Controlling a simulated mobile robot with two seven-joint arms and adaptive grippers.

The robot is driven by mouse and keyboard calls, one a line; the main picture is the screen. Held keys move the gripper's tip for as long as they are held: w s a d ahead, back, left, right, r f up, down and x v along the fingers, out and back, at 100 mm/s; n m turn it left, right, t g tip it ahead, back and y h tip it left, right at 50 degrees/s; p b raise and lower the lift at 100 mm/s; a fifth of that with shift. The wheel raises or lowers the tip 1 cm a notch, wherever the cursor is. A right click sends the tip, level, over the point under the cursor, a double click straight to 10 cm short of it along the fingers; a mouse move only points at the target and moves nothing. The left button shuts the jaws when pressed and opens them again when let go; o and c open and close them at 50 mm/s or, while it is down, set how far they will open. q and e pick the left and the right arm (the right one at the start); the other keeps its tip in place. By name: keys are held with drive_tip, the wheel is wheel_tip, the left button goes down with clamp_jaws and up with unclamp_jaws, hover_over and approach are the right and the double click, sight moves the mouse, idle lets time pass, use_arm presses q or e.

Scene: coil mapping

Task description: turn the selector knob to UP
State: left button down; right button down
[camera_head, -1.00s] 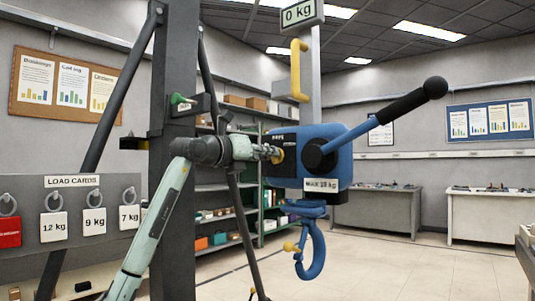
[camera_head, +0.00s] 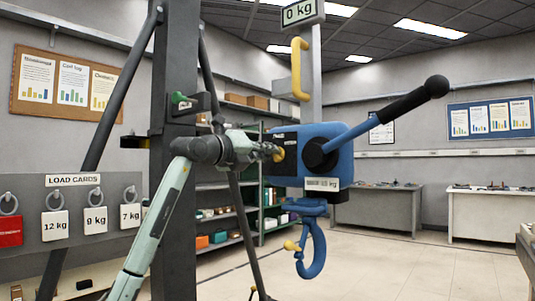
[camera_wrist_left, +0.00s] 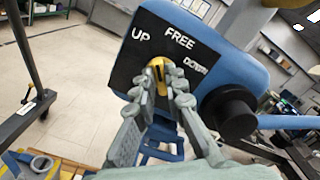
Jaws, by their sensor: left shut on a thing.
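The blue hoist body (camera_head: 338,146) hangs from a grey post, with a black label plate (camera_wrist_left: 135,68) on its side. In the left wrist view the plate reads UP, FREE and DOWN. The yellow selector knob (camera_wrist_left: 159,76) sits on this plate, below the words UP and FREE. My left gripper (camera_wrist_left: 166,84) is shut on the knob, one finger on each side. In the head view the left gripper (camera_head: 268,151) meets the knob (camera_head: 279,153) from the left. The fingers partly hide the knob, and I cannot tell which word it points to. My right gripper is not in view.
A long lever (camera_head: 378,121) with a black grip sticks out from the hoist to the upper right. A blue hook (camera_head: 311,252) hangs below. A dark post (camera_head: 174,225) stands behind my left arm. Load cards (camera_head: 55,225) hang at the left.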

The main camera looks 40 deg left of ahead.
use_arm(q)
drive_tip(key=shift+f, duration=0.1)
drive_tip(key=c, duration=1.6)
unclamp_jaws()
drive_tip(key=shift+s, duration=0.15)
drive_tip(key=s, duration=0.8)
drive_tip(key=s+a, duration=0.1)
drive_tip(key=s, duration=0.2)
drive_tip(key=shift+s, duration=0.4)
